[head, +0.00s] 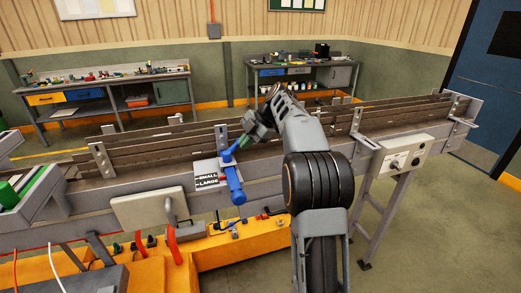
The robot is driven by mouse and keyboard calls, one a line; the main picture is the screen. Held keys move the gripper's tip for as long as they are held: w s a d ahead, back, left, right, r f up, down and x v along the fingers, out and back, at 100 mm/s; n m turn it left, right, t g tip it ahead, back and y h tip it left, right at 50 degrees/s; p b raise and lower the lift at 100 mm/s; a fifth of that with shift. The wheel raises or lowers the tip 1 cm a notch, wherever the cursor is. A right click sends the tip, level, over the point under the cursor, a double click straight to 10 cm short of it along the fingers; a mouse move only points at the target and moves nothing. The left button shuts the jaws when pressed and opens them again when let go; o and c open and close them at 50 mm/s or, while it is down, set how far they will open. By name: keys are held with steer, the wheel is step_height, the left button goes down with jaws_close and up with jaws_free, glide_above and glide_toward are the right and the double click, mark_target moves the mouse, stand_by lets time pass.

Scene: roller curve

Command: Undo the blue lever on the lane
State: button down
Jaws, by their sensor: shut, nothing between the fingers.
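The blue lever (234,183) is on the near side of the conveyor lane, beside a small sign reading SMALL and LARGE (206,181). Its blue arm (228,156) slants up and to the right, towards my gripper. My gripper (243,143) is shut and empty, with its tip by the upper end of the blue arm. I cannot tell whether they touch. My arm stands in front of the lane and hides part of it to the right of the lever.
The lane (130,176) runs across the view with raised metal brackets. A control box (400,158) is at the right. An orange base (200,257) with red hooks lies below. A tray (30,195) is at the left. Workbenches stand behind; floor is open at the right.

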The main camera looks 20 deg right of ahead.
steer(key=shift+w+a, duration=0.3)
steer(key=shift+w, duration=0.65)
steer(key=shift+w+a, duration=0.1)
steer(key=shift+w, duration=0.05)
